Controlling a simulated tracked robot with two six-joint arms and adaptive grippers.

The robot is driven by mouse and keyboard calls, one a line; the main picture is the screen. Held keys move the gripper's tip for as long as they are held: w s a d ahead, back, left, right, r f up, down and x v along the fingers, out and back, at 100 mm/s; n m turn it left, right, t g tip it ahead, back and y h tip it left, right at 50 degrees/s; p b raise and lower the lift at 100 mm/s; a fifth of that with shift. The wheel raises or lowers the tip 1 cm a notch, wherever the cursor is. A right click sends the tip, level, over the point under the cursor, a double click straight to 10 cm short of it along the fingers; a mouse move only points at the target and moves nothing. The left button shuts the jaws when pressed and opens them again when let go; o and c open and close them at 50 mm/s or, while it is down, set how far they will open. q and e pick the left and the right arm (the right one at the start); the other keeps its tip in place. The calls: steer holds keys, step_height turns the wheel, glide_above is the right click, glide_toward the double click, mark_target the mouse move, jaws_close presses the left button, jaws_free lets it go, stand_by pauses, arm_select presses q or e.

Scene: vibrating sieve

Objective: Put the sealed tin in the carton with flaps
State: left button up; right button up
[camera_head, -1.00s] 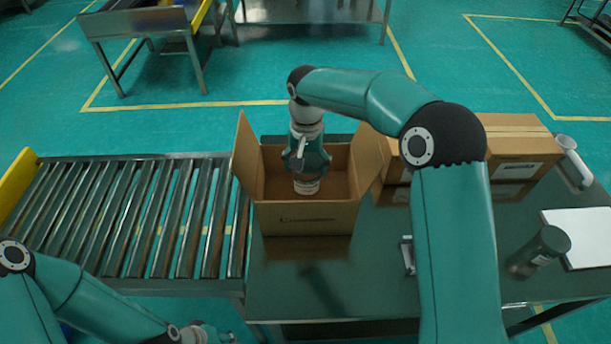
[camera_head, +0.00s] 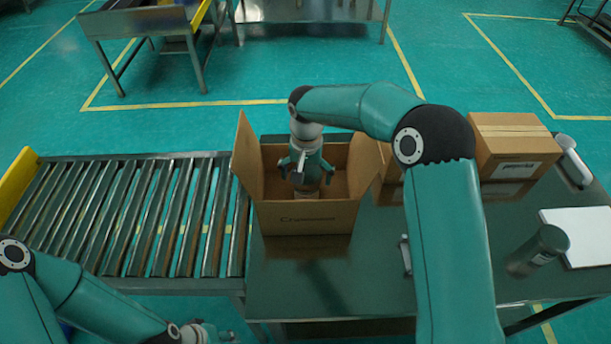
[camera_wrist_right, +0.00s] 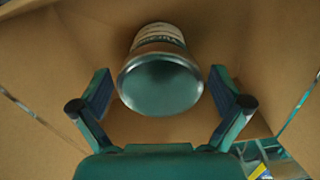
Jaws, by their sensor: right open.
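The open carton with flaps (camera_head: 338,217) stands on the dark table beside the roller conveyor, its side flaps raised. The tin (camera_head: 306,194) is inside the carton, mostly hidden by my right gripper and the front wall. In the right wrist view the tin (camera_wrist_right: 160,82) shows its shiny metal end and a pale label, with cardboard behind it. My right gripper (camera_head: 304,183) is inside the carton opening, with its fingers spread. In the wrist view the fingers (camera_wrist_right: 161,88) stand on either side of the tin with gaps. My left gripper (camera_head: 208,333) is at the lower left; its fingers are unclear.
A closed, labelled carton (camera_head: 508,152) stands at the table's back right. A dark green cylinder (camera_head: 540,250), a white board (camera_head: 590,236) and a white-topped object (camera_head: 572,158) are at the right. The roller conveyor (camera_head: 125,215) is empty.

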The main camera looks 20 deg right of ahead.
step_height(320, 180, up, 12)
stand_by(0.7)
steer(key=shift+r, duration=0.15)
